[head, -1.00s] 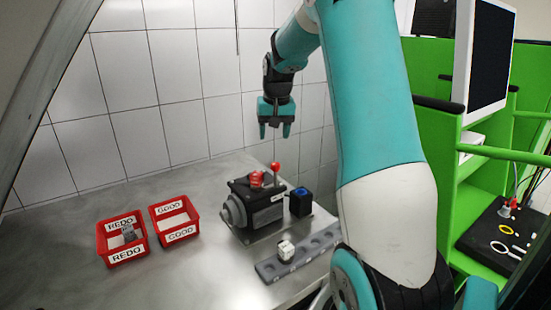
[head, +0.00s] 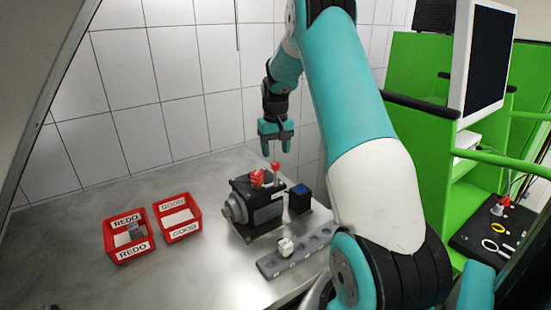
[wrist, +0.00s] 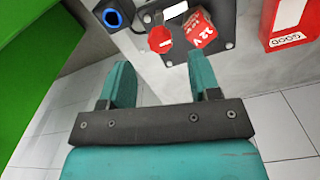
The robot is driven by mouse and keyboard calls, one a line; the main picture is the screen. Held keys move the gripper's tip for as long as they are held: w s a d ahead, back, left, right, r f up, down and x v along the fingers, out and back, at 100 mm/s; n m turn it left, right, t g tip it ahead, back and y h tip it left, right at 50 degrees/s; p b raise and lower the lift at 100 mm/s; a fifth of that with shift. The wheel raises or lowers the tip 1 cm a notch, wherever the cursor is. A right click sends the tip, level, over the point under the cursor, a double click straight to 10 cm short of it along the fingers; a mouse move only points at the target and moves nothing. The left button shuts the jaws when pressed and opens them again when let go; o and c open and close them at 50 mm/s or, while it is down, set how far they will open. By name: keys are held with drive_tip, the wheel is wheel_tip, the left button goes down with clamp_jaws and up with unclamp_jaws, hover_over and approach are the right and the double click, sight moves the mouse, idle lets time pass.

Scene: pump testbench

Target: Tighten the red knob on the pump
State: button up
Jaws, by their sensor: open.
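The dark pump (head: 268,214) stands on the metal table. On its top are a red knob with white markings (head: 257,177) and, beside it, a red-topped lever (head: 275,167). In the wrist view the marked red knob (wrist: 202,34) and the lever's red top (wrist: 159,40) show at the upper middle, beyond the fingertips. My gripper (head: 276,150) points down just above the lever's red top, apart from it by the look of it. Its teal fingers (wrist: 163,70) are open with nothing between them. Which red part is the knob named is not fully clear.
A blue-button box (head: 300,199) stands right of the pump. A grey holed rack (head: 272,268) with a white part (head: 285,246) lies in front. Red REDO (head: 121,258) and GOOD (head: 183,238) bins stand left. A tiled wall is behind; green framework is at right.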

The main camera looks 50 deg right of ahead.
sight(275, 163)
drive_tip(key=shift+f+p, duration=0.6)
drive_tip(key=shift+f, duration=2)
drive_tip(key=c, duration=0.9)
